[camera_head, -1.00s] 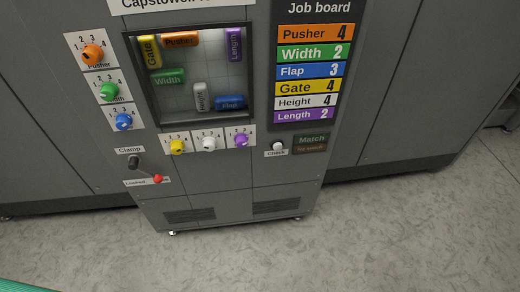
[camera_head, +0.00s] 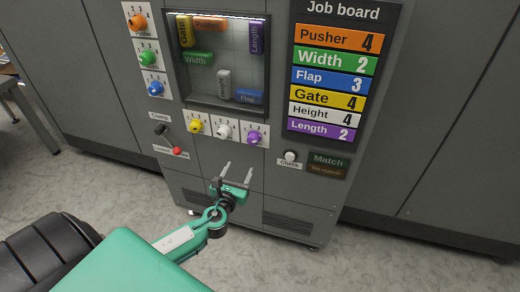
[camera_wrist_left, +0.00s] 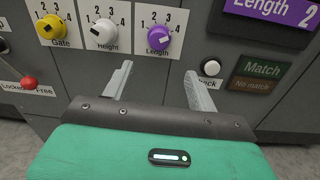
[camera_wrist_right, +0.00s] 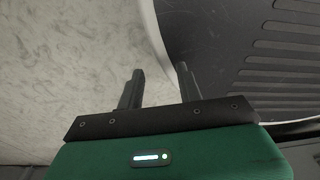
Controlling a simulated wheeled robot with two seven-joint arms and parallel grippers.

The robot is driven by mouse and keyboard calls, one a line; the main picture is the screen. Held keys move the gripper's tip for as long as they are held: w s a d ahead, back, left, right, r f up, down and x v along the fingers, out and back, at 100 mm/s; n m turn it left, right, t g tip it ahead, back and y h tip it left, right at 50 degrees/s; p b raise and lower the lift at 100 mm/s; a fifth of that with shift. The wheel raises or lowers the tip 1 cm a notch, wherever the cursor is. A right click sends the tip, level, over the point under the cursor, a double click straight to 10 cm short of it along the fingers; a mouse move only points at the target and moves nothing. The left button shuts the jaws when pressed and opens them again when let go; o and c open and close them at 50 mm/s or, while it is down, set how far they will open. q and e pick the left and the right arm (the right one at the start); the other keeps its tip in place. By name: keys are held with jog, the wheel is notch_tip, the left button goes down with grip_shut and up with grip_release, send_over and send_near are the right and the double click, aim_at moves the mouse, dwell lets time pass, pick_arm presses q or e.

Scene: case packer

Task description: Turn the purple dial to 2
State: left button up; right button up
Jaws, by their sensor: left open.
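The purple dial (camera_head: 254,138), labelled Length, is the rightmost of three dials below the window of the grey machine. It also shows in the left wrist view (camera_wrist_left: 158,39), with numbers around it; I cannot tell surely which one it points to. My left gripper (camera_head: 237,172) is open and empty, in front of the panel and below the purple dial, its fingers pointing toward the machine. In the left wrist view its fingertips (camera_wrist_left: 158,72) are apart from the dial. My right gripper (camera_wrist_right: 160,70) shows only in its own wrist view, open and empty over the floor.
The white dial (camera_head: 222,131) and yellow dial (camera_head: 195,126) sit left of the purple one. The white Check button (camera_head: 290,156) is to its right. A red knob (camera_head: 177,151) and dark clamp lever (camera_head: 160,129) are lower left. The job board (camera_head: 345,12) reads Length 2.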

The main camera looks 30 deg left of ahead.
aim_at(252, 143)
pick_arm(q)
jog(key=p+x, duration=0.1)
jog(key=x, duration=1.2)
jog(key=shift+w+a+f, duration=0.1)
jog(key=shift+a, duration=0.05)
jog(key=c, duration=1)
